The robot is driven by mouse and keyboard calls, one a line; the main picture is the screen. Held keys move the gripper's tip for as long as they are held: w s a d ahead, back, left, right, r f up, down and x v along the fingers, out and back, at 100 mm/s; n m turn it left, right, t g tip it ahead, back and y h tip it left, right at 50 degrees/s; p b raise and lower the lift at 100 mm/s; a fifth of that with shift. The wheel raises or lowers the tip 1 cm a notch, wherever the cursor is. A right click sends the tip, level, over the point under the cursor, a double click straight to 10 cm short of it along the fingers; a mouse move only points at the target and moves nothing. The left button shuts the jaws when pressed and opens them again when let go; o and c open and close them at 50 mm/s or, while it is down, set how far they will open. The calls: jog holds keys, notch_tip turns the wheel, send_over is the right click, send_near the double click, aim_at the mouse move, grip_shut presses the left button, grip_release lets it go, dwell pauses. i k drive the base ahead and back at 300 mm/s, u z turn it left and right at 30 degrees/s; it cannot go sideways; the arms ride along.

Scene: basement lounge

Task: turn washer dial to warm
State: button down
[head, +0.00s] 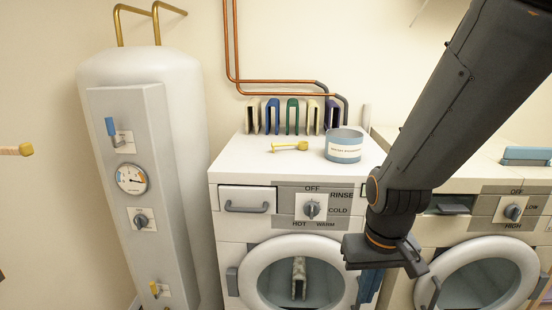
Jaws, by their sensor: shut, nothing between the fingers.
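The white washer (238,168) stands in the middle of the head view. Its dial (312,210) is a dark grey-blue knob on a white square plate. Labels OFF, RINSE, COLD, WARM and HOT surround it, with OFF above and WARM at the lower right. The knob's grip looks roughly upright; which label it points to is too small to tell. My gripper (386,258) is shut and empty. It appears to the right of the dial and lower, in front of the washer's right edge, apart from the dial. It hides part of the front there.
A second machine (472,185) with its own dial (512,210) stands at the right. A tub (344,146), a yellow-headed tool (289,147) and several upright coloured items are on the washer top. A white tank (190,120) stands left. The space before the dial looks clear.

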aim_at(312, 209)
jog(key=z, duration=1.2)
jog(key=k, duration=0.85)
jog(key=u, duration=0.5)
